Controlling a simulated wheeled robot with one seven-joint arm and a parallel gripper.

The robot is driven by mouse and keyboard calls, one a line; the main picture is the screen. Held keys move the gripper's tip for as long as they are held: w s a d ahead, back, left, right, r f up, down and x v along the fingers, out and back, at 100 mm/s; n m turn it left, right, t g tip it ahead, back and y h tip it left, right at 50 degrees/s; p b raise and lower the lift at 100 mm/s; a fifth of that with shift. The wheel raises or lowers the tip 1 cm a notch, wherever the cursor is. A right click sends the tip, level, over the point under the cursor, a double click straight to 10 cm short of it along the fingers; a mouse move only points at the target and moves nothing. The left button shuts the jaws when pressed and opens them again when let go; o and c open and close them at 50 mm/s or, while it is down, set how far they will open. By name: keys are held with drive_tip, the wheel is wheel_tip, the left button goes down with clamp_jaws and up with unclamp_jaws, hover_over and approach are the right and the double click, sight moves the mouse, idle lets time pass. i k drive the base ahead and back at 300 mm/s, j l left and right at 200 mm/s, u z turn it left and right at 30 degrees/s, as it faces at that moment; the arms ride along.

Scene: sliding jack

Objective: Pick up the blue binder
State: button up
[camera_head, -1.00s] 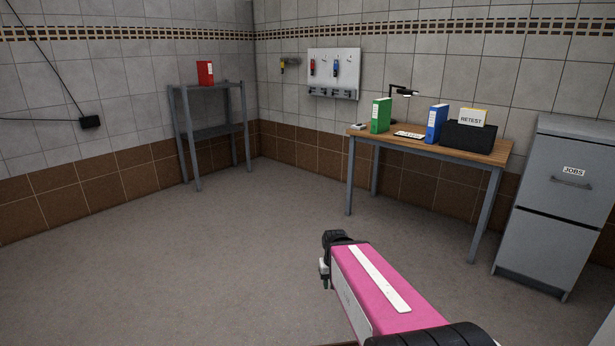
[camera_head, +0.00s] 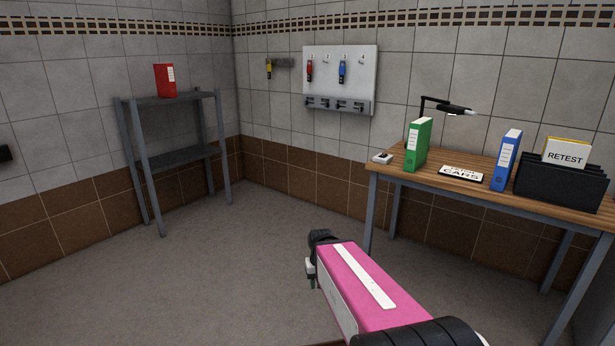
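The blue binder (camera_head: 508,159) stands upright on the wooden-topped table (camera_head: 472,191) at the right, with its white spine label facing me. It is between a flat sign and a black file holder. My gripper (camera_head: 311,274) is at the end of my pink arm, low in the middle of the view, over the floor and well short of the table. Only a small part of the gripper shows beyond the arm, so its fingers cannot be made out. Nothing is seen held in it.
A green binder (camera_head: 417,145), a CARS sign (camera_head: 461,173), a desk lamp (camera_head: 451,107) and a black file holder (camera_head: 560,187) with a RETEST card share the table. A grey rack (camera_head: 180,157) at the left bears a red binder (camera_head: 165,80). Floor between is clear.

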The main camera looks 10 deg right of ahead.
sight(506, 159)
drive_tip(key=i+z, duration=0.1)
drive_tip(key=i, duration=0.35)
drive_tip(key=i+j+z, duration=0.15)
drive_tip(key=i, duration=0.3)
drive_tip(key=i+j+z, duration=0.1)
drive_tip(key=i, duration=0.4)
drive_tip(key=i+j+z, duration=0.1)
drive_tip(key=i, duration=0.35)
drive_tip(key=z, duration=2)
